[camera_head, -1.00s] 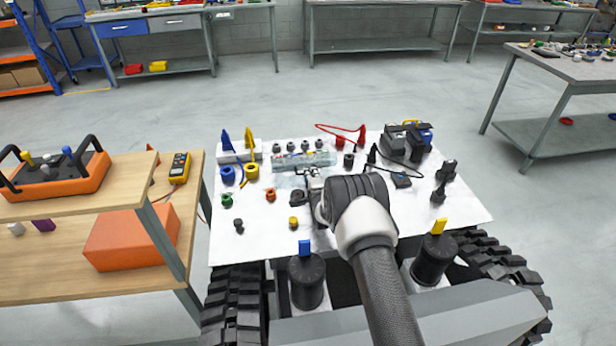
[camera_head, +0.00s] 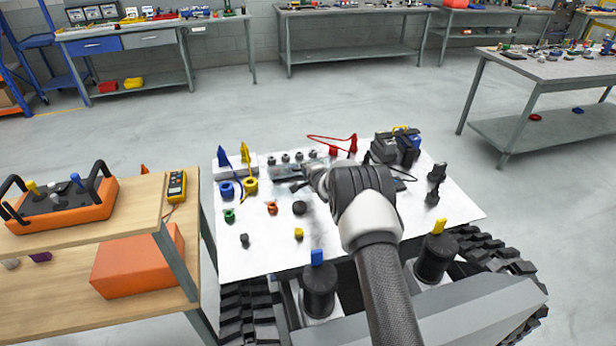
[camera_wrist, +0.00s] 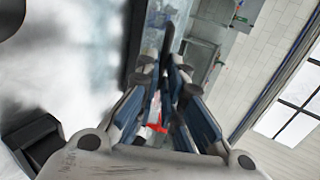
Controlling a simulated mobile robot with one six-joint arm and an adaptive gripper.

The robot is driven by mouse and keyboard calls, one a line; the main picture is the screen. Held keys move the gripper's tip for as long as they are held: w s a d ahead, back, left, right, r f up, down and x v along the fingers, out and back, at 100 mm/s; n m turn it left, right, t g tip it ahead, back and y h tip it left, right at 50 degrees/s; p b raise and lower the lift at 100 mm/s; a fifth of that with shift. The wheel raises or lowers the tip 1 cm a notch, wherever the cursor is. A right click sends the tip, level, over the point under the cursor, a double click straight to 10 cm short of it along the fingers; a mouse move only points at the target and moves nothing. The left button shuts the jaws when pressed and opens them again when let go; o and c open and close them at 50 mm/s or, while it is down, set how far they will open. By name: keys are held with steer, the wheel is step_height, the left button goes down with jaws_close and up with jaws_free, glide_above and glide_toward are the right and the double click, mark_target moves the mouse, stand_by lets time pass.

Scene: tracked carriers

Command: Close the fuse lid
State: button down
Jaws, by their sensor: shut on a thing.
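My gripper (camera_head: 300,181) reaches over the back middle of the white work surface, at the fuse box. In the wrist view its blue-padded fingers (camera_wrist: 170,80) are close together, shut on the fuse lid (camera_head: 284,171). The lid shows as a grey-blue plate in the head view, and a clear bluish strip of it runs beyond the fingertips in the wrist view (camera_wrist: 154,38). The fingers and wrist hide most of the box, so the lid's exact angle cannot be told.
Several dark knobs (camera_head: 286,158) stand behind the box. Blue and yellow probes (camera_head: 245,157) stand to its left, a red cable (camera_head: 330,143) and black device (camera_head: 396,149) to its right. A black ring (camera_head: 299,208) lies in front. A wooden bench (camera_head: 90,233) stands left.

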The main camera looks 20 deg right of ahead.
steer(key=shift+w+r+p, duration=0.65)
steer(key=shift+w+r, duration=0.3)
steer(key=shift+w, duration=0.15)
steer(key=c, duration=2.3)
jaws_free()
steer(key=shift+w+r+p, duration=0.25)
steer(key=shift+w+p, duration=0.1)
steer(key=shift+w, duration=0.25)
steer(key=shift+w+r+p, duration=0.2)
steer(key=shift+w+p, duration=0.1)
steer(key=shift+w, duration=0.25)
steer(key=o, duration=0.6)
steer(key=shift+s+f, duration=0.2)
steer(key=v, duration=1.2)
steer(key=shift+c, duration=0.3)
